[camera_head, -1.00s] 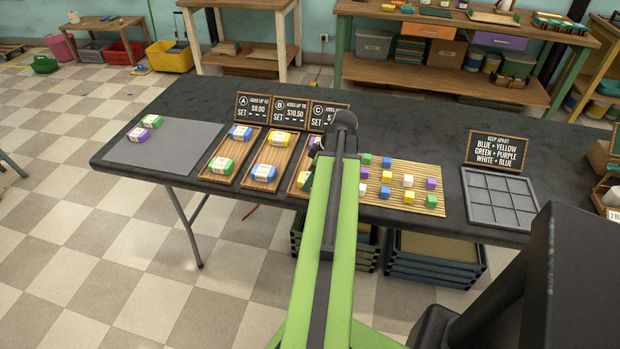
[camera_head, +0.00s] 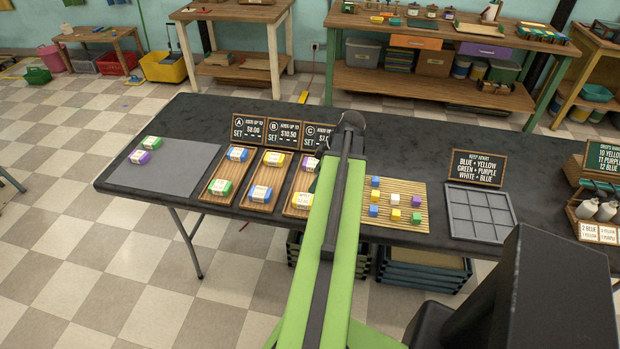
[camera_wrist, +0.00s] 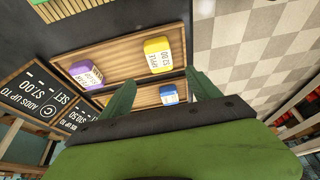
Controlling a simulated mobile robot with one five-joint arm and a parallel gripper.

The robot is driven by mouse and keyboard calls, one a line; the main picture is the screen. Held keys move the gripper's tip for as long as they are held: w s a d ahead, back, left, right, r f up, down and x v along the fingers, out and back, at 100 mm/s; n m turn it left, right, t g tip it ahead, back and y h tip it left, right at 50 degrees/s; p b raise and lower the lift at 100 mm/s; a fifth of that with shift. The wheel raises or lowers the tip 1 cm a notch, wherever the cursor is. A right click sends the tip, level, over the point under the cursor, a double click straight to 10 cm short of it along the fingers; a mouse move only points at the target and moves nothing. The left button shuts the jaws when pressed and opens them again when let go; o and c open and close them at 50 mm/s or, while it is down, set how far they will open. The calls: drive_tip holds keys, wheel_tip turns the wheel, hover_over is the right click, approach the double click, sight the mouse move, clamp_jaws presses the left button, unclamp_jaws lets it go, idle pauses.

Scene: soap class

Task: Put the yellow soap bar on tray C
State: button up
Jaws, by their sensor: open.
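Tray C (camera_head: 292,209), a slatted wooden tray below sign C, is partly hidden by my arm in the head view. A yellow soap bar (camera_head: 301,200) lies at its near end; it also shows in the wrist view (camera_wrist: 158,55). A purple bar (camera_wrist: 86,74) lies at the tray's other end, by the sign. My gripper (camera_wrist: 161,80) is open and empty, its green fingers apart from the yellow bar. Tray B beside it holds another yellow bar (camera_head: 274,159) and a blue bar (camera_head: 260,193), which shows between the fingers in the wrist view (camera_wrist: 168,94).
Tray A (camera_head: 228,170) holds a blue and a green bar. A grey mat (camera_head: 180,170) at the left has a green and a purple bar and free room. Right of my arm are a slatted board (camera_head: 405,190) with several cubes and an empty grey grid tray (camera_head: 480,215). Signs (camera_head: 285,133) stand behind the trays.

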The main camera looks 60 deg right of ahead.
drive_tip(key=shift+s+r, duration=0.2)
drive_tip(key=shift+r, duration=0.2)
drive_tip(key=w+a+f+m+g, duration=0.1)
drive_tip(key=w+a+g, duration=0.2)
drive_tip(key=w+a, duration=1.8)
drive_tip(key=w+a+m, duration=0.1)
drive_tip(key=w+a, duration=0.1)
drive_tip(key=a, duration=1.3)
drive_tip(key=w+a+m+g+h, duration=0.1)
drive_tip(key=w+a, duration=0.2)
drive_tip(key=a, duration=1.3)
drive_tip(key=shift+a+f+m, duration=0.15)
drive_tip(key=shift+f+m, duration=0.15)
drive_tip(key=shift+f, duration=0.1)
drive_tip(key=shift+w, duration=0.1)
